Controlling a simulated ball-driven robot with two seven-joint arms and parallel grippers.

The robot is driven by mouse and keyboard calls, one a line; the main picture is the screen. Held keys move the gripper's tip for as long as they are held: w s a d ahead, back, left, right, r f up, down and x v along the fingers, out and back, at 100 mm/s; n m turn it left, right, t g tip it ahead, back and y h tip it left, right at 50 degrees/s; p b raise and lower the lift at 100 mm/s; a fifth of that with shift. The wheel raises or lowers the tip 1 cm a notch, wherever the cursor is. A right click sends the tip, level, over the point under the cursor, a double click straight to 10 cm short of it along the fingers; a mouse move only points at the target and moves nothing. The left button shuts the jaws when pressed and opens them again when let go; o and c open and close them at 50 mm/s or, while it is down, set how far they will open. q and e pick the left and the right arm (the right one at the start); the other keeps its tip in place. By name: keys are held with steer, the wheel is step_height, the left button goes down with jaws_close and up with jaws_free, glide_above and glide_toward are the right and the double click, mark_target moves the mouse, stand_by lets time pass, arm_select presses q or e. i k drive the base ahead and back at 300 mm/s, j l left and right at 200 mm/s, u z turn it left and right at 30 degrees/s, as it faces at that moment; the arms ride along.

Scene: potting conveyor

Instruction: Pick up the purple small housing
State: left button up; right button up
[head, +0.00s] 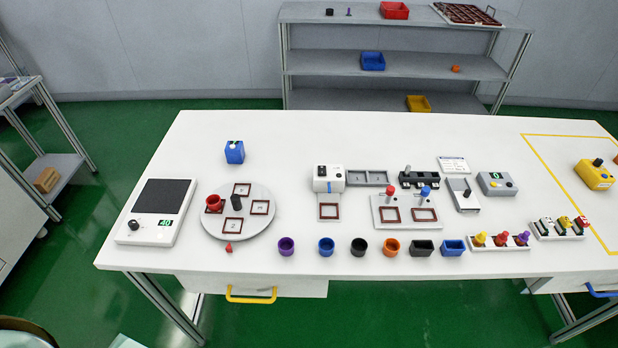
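The purple small housing (286,246) is a small round open cup near the front edge of the white table (290,148). It stands upright at the left end of a row of small cups, with a blue cup (326,247) to its right. Nothing covers it. Neither of my grippers shows in the head view.
Black (359,247) and orange (391,248) cups and two square boxes continue the row. A turntable (262,226) with a red cup (213,202) stands to the left, with a small red piece (229,248) before it. Fixtures (407,213) stand behind the row.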

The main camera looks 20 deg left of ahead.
mark_target(286, 245)
steer(key=u, duration=0.8)
